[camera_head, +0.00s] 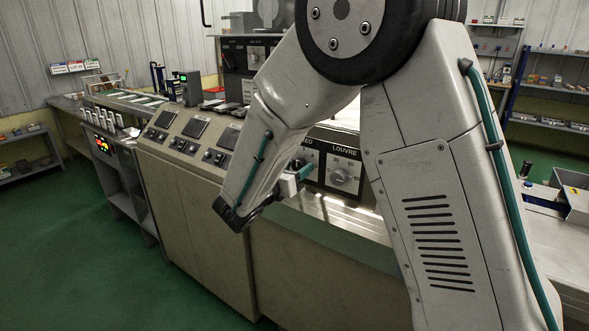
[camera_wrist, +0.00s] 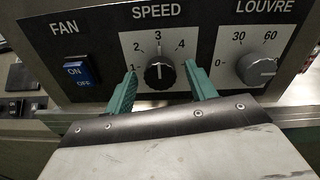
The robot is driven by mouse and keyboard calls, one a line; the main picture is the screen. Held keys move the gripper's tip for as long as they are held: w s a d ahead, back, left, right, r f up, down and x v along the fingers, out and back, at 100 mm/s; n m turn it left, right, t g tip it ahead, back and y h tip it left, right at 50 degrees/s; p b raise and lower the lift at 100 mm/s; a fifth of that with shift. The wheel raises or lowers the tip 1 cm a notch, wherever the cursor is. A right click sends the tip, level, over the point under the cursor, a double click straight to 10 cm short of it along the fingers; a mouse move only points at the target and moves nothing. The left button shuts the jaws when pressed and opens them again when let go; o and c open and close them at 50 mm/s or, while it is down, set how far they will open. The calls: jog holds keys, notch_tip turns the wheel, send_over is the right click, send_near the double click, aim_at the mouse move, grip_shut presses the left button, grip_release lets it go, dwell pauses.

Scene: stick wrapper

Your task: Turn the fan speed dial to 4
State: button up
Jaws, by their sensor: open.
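The fan speed dial (camera_wrist: 159,74) is a dark round knob on a white plate marked SPEED, with numbers 1 to 4 around it. Its pointer appears to face up, near the 3, though it is small in the picture. My gripper (camera_wrist: 162,80) is open, with one teal finger to the left and one to the right of the dial; I see a gap on both sides and cannot tell their depth. In the head view my gripper (camera_head: 298,176) is at the panel front, and my arm hides part of the speed plate.
A blue FAN ON/OFF switch (camera_wrist: 80,70) is left of the dial. The silver LOUVRE knob (camera_wrist: 257,68) is close to the right finger; it also shows in the head view (camera_head: 341,179). A metal ledge (camera_head: 335,215) runs below the panel.

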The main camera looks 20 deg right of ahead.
jog(key=c, duration=1)
jog(key=shift+m, duration=0.3)
jog(key=m, duration=0.3)
jog(key=shift+m, duration=2.6)
jog(key=o, duration=1)
